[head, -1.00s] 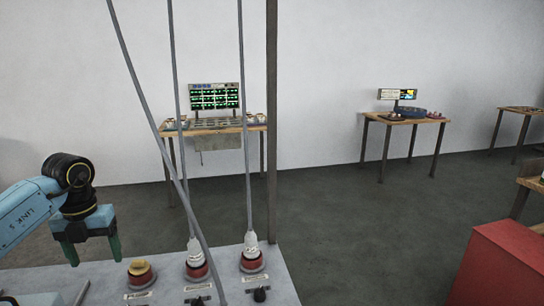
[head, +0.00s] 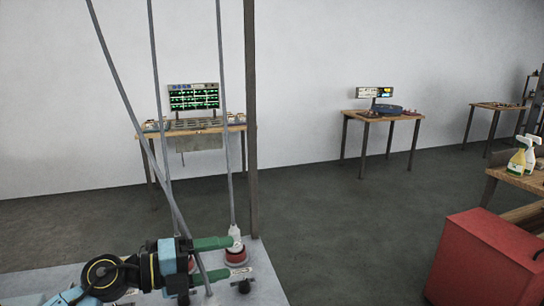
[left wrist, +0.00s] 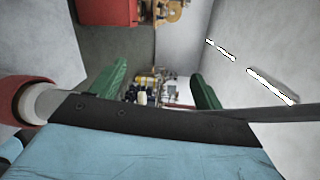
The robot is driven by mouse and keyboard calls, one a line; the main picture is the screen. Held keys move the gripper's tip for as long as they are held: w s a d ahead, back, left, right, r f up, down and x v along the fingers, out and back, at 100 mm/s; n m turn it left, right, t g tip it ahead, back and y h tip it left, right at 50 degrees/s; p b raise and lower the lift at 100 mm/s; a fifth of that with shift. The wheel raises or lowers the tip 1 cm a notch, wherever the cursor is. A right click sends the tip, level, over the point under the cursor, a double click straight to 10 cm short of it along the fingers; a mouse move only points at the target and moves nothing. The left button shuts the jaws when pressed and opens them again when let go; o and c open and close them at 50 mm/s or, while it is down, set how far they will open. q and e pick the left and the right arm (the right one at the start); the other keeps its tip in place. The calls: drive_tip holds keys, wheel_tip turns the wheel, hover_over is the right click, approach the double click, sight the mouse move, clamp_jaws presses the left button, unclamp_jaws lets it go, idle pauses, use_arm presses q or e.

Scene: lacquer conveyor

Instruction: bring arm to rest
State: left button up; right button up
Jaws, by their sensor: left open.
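My left gripper (head: 228,257) is open, with its two green fingers pointing right, low over the grey panel in the head view. Nothing shows between the fingers. The upper finger appears right beside the white plug (head: 235,233) in its red socket (head: 236,257); I cannot tell whether they touch. In the left wrist view the open fingers (left wrist: 160,88) frame the distant room, and a red and white round part (left wrist: 40,101) shows close by on the left. My left arm hides the other sockets. My right gripper is not in view.
Several grey rods or cables rise from the panel (head: 262,275), one slanting across near my gripper. A dark post (head: 250,120) stands behind it. A red box (head: 485,260) is at the right. Tables stand farther back, with open floor (head: 340,220) between.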

use_arm(q)
drive_tip(key=a+r+n+t+y, duration=0.1)
drive_tip(key=a+n+t+y, duration=0.25)
drive_tip(key=n+t, duration=0.45)
drive_tip(key=a+r+n+t+y, duration=0.15)
drive_tip(key=n+t+y, duration=0.3)
drive_tip(key=n, duration=0.55)
drive_tip(key=s+a+f+n+g+y, duration=0.3)
drive_tip(key=s+a+f+n+y, duration=0.1)
drive_tip(key=f+n, duration=0.25)
drive_tip(key=s+a+f+n+g+y, duration=0.3)
drive_tip(key=s+a+f+n+y, duration=0.15)
drive_tip(key=f, duration=0.35)
drive_tip(key=s+d+f+n+g+h, duration=0.1)
drive_tip(key=s+f+g, duration=0.4)
drive_tip(key=s, duration=0.5)
drive_tip(key=s+d+f+n+g, duration=0.1)
drive_tip(key=s+f+g, duration=0.4)
drive_tip(key=s, duration=0.5)
wheel_tip(320, 180, down, 23)
drive_tip(key=s, duration=0.1)
drive_tip(key=s+a+f+g, duration=0.2)
drive_tip(key=s+f, duration=1.4)
drive_tip(key=s, duration=0.1)
drive_tip(key=shift+a+f, duration=0.15)
drive_tip(key=shift+a, duration=0.25)
